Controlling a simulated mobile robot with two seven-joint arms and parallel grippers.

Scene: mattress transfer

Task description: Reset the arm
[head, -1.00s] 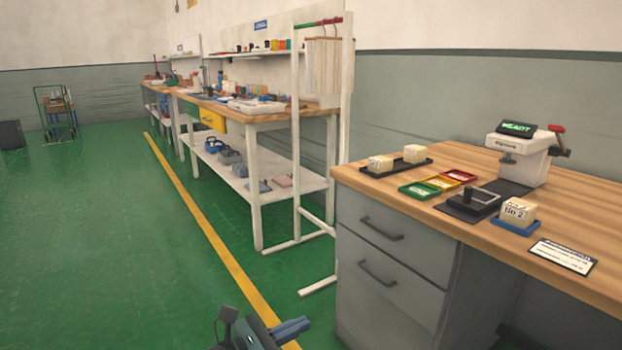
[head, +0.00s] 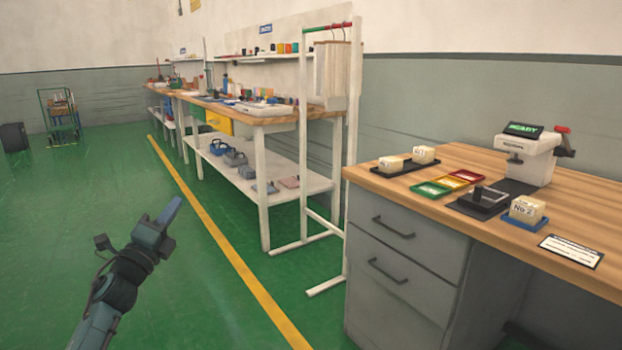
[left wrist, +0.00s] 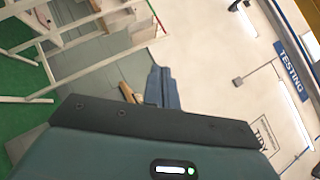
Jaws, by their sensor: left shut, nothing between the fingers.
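My left gripper (head: 169,213) is raised over the green floor at the lower left of the head view, left of the yellow floor line. Its blue fingers are together and hold nothing. The fingers also show in the left wrist view (left wrist: 162,88), with the wall and a tilted bench frame behind them. My right gripper is not in view.
A wooden-topped desk (head: 590,252) with grey drawers stands at the right, bearing blocks, coloured trays and a white device (head: 525,158). A white rack (head: 303,130) and a long workbench (head: 262,122) stand behind it. A cart (head: 62,118) is far left. The floor left of the yellow line is mostly clear.

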